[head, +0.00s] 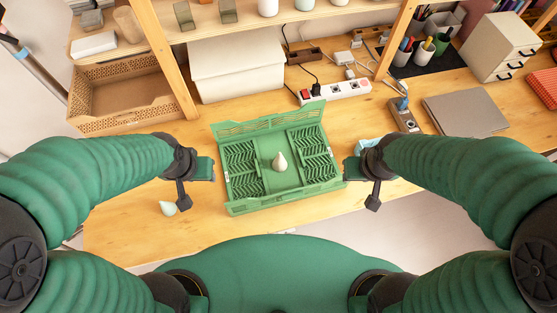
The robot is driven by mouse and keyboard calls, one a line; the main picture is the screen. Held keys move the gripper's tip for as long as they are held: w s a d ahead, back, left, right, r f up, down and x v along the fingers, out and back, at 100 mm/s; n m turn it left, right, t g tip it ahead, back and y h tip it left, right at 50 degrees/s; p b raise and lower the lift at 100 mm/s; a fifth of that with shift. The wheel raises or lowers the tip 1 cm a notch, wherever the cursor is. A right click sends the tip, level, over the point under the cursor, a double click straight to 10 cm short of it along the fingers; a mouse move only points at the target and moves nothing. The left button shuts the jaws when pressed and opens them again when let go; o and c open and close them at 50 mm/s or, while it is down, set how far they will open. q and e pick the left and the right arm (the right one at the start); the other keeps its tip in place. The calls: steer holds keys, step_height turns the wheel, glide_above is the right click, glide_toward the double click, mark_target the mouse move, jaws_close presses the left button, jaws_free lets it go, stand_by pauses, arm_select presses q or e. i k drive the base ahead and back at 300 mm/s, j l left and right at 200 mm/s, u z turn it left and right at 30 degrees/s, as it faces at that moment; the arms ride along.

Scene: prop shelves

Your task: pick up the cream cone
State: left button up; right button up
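A cream cone (279,161) stands upright, tip up, in the middle bay of a green folding crate (281,197) on the wooden table. A second, pale mint cone-like piece (168,208) lies on the table left of the crate. My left gripper (195,184) is left of the crate, just above and right of the mint piece. Its two fingers look apart with nothing between them. My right gripper (361,184) is at the crate's right edge, its fingers also apart and empty. Neither gripper touches the cream cone.
The crate's back wall rises behind the cone, with slatted panels on both sides. Behind are a power strip (335,92), a white bin (235,70) and a tan basket (120,95). A grey laptop-like slab (465,112) lies at right. The table's front left is mostly clear.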

mark_target(280, 165)
steer(key=u, duration=1.95)
steer(key=k+l+u, duration=0.3)
steer(key=l, duration=0.25)
steer(key=k+l+u, duration=0.35)
steer(key=k, duration=0.2)
